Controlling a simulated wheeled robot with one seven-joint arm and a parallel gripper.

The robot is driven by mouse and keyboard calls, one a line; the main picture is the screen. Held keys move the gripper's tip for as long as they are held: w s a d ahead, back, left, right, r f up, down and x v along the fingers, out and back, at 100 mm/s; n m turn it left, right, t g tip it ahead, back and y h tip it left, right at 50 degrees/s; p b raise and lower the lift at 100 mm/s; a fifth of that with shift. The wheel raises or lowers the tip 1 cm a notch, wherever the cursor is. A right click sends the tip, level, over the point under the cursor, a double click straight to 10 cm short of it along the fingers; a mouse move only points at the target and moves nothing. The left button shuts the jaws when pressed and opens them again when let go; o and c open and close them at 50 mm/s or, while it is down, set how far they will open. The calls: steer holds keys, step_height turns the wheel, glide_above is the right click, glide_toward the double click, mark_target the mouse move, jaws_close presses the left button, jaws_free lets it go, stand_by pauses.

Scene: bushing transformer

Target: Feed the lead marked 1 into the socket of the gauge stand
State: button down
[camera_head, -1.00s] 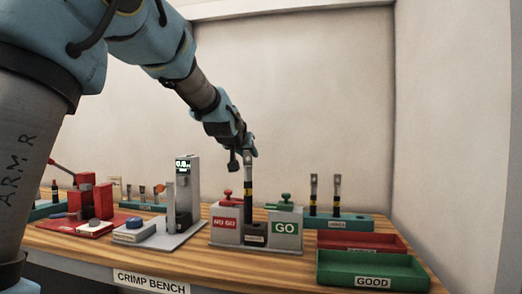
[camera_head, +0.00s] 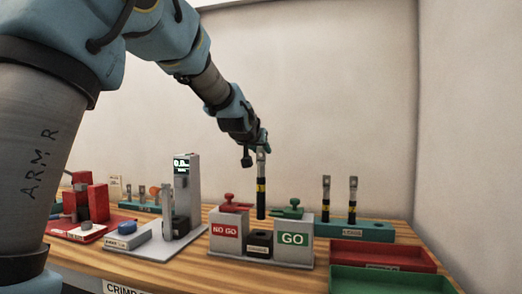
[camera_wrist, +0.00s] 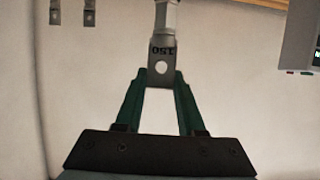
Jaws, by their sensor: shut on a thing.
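My gripper (camera_head: 262,147) is shut on the flat metal lug at the top of a black lead with a yellow band (camera_head: 261,190). The lead hangs upright. In the wrist view the lug (camera_wrist: 162,58) reads "150" and sits between the fingertips (camera_wrist: 160,82). The gauge stand (camera_head: 226,250) has a NO GO block at left, a GO block at right and a dark socket block (camera_head: 259,243) between them. In the head view the lead's lower end shows above the socket block, with a gap; its depth relative to the socket I cannot tell. No mark 1 is readable.
Two more leads (camera_head: 340,200) stand in a teal rack (camera_head: 376,231) at right. A red tray (camera_head: 385,255) and green tray (camera_head: 375,281) lie in front. A grey tester with a display (camera_head: 186,185) and a red crimping tool (camera_head: 90,205) stand at left.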

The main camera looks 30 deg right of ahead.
mark_target(260, 177)
steer(key=shift+a, duration=0.1)
steer(key=shift+f+b, duration=4.05)
steer(key=shift+f, duration=0.4)
steer(key=shift+c, duration=2.2)
jaws_free()
steer(key=shift+f, duration=0.1)
steer(key=shift+s, duration=0.1)
